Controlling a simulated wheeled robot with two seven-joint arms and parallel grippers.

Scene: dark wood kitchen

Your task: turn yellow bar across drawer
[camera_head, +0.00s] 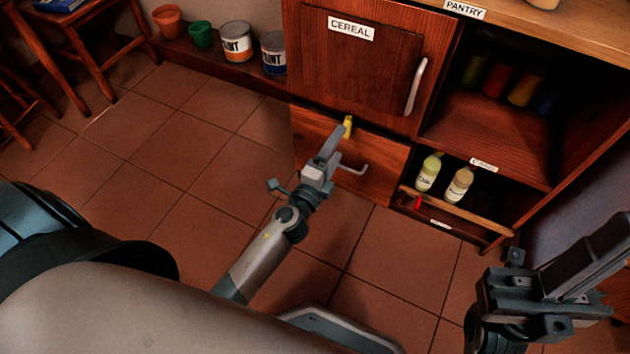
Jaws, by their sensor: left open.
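The yellow bar (348,126) is a small piece at the upper edge of the wooden drawer (383,172), below the cereal cupboard door. My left gripper (336,138) is open in front of the drawer, its fingertips close beside and just below the bar. I cannot tell whether they touch it. The gripper hides part of the drawer front and perhaps part of the bar. The drawer's metal handle (352,170) shows to the right of the gripper. My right gripper (598,256) is at the lower right, away from the drawer; its finger gap is unclear.
The cereal door (360,62) has a pale handle (416,88) and looks closed. To the right is an open shelf with two bottles (428,172) behind a wooden rail (462,212). Paint cans (236,42) and pots stand on a ledge at upper left.

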